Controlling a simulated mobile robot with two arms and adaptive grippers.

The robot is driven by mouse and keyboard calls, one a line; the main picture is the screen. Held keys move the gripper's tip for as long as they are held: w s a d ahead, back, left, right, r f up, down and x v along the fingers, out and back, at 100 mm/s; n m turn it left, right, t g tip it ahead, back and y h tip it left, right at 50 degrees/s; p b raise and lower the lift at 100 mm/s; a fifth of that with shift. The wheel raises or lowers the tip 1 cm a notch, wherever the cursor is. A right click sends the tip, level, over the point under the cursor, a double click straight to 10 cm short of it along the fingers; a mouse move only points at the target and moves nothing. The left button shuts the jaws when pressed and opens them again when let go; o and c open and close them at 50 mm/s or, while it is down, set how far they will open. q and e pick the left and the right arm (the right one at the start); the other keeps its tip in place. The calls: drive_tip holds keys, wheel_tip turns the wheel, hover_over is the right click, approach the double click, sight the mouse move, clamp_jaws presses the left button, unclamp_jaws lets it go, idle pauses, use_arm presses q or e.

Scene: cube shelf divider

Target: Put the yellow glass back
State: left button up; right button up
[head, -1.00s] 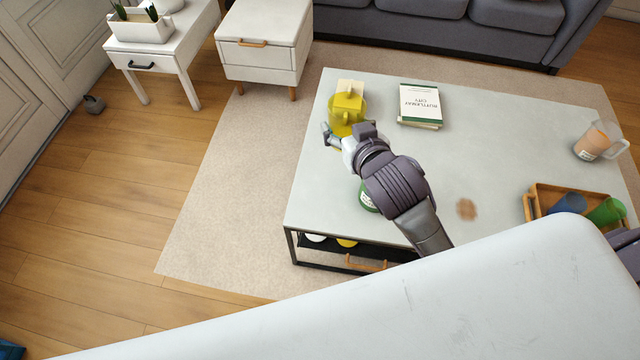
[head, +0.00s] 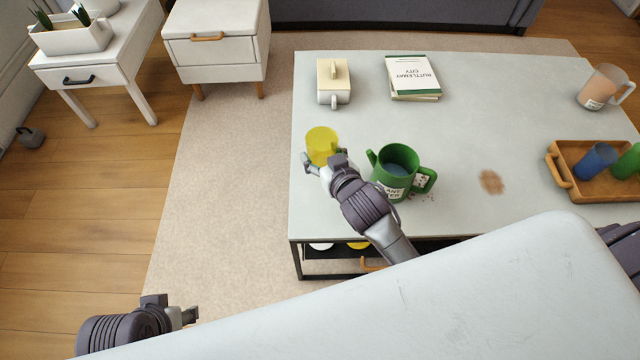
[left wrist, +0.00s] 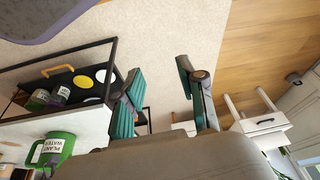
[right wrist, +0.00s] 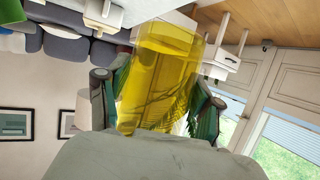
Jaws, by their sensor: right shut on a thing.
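The yellow glass (head: 321,144) is a see-through tumbler near the left edge of the coffee table (head: 470,120). My right gripper (head: 325,160) is shut on it. In the right wrist view the glass (right wrist: 160,80) fills the space between the two fingers. I cannot tell whether its base touches the table. My left gripper (head: 188,314) is low at the bottom left, away from the table. In the left wrist view its fingers (left wrist: 163,95) are apart with nothing between them.
A green "Plant Water" jug (head: 396,172) stands right beside my right arm. A wooden tray (head: 562,168) with cups, a clear mug (head: 604,87) and a brown spot (head: 491,181) are rightward.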

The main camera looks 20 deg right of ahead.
wheel_tip(320, 180, down, 3)
drive_tip(key=shift+r+b, duration=0.2)
drive_tip(key=shift+b, duration=0.2)
wheel_tip(320, 180, down, 3)
drive_tip(key=shift+r+b, duration=0.1)
drive_tip(key=shift+b, duration=0.4)
drive_tip(key=shift+f, duration=0.35)
use_arm(q)
drive_tip(key=w+d+r+t+h+b, duration=0.1)
drive_tip(key=w+d+r+t, duration=0.1)
drive_tip(key=w, duration=0.4)
drive_tip(key=w+d+r+t+h, duration=0.1)
drive_tip(key=w+d+r+t, duration=0.1)
drive_tip(key=w+t, duration=0.4)
drive_tip(key=shift+w+d+r+b, duration=0.2)
drive_tip(key=shift+w+r+b, duration=0.15)
drive_tip(key=shift+r, duration=0.55)
use_arm(e)
wheel_tip(320, 180, down, 3)
drive_tip(key=shift+f, duration=0.1)
use_arm(q)
drive_tip(key=shift+w+r+t, duration=0.1)
drive_tip(key=shift+t, duration=0.2)
use_arm(e)
drive_tip(key=shift+f, duration=0.15)
drive_tip(key=o, duration=1.5)
drive_tip(key=shift+c, duration=0.2)
use_arm(q)
drive_tip(key=shift+d+r, duration=0.1)
